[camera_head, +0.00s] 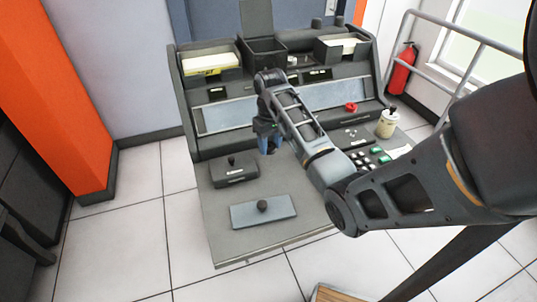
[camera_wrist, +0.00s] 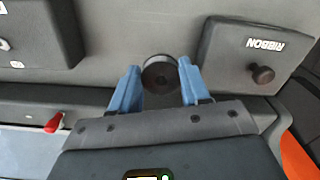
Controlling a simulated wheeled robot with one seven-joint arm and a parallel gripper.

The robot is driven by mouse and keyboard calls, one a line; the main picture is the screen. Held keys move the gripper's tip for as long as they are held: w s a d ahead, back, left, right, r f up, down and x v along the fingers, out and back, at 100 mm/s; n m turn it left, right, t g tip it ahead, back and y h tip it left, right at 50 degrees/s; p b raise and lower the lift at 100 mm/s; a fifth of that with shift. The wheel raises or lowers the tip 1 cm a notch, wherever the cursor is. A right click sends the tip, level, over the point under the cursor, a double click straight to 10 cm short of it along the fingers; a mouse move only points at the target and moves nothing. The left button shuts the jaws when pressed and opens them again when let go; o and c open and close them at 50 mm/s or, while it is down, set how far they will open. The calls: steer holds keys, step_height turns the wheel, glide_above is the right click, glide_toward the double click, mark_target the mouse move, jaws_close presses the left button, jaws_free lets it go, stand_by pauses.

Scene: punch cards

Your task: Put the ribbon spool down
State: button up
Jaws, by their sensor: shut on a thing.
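The ribbon spool is a small dark round piece (camera_wrist: 159,76) between the two blue fingers of my gripper (camera_wrist: 159,68) in the wrist view. My gripper is shut on it. In the head view my gripper (camera_head: 270,146) points down over the desk console, and its fingers and wrist hide the spool. I cannot tell whether the spool touches the desk top. A dark box with a black knob (camera_head: 234,171) sits just left of my gripper in the head view. It also shows in the wrist view (camera_wrist: 225,60), labelled RIBBON upside down.
A blue-grey plate with a knob (camera_head: 240,217) lies at the desk's front. A red knob (camera_head: 351,106), green and white keys (camera_head: 376,150) and a cream container (camera_head: 387,124) are on the right. Trays (camera_head: 205,63) line the back. Bare desk top (camera_head: 222,207) shows around the plate.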

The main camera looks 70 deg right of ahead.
mark_target(267, 163)
steer(key=shift+w+a+f, duration=0.3)
steer(key=shift+w+f, duration=0.1)
steer(key=shift+w, duration=0.05)
steer(key=shift+f, duration=1.95)
steer(key=shift+f, duration=0.1)
steer(key=o, duration=1)
step_height(267, 163, up, 12)
steer(key=shift+r+p, duration=0.15)
steer(key=shift+p, duration=0.4)
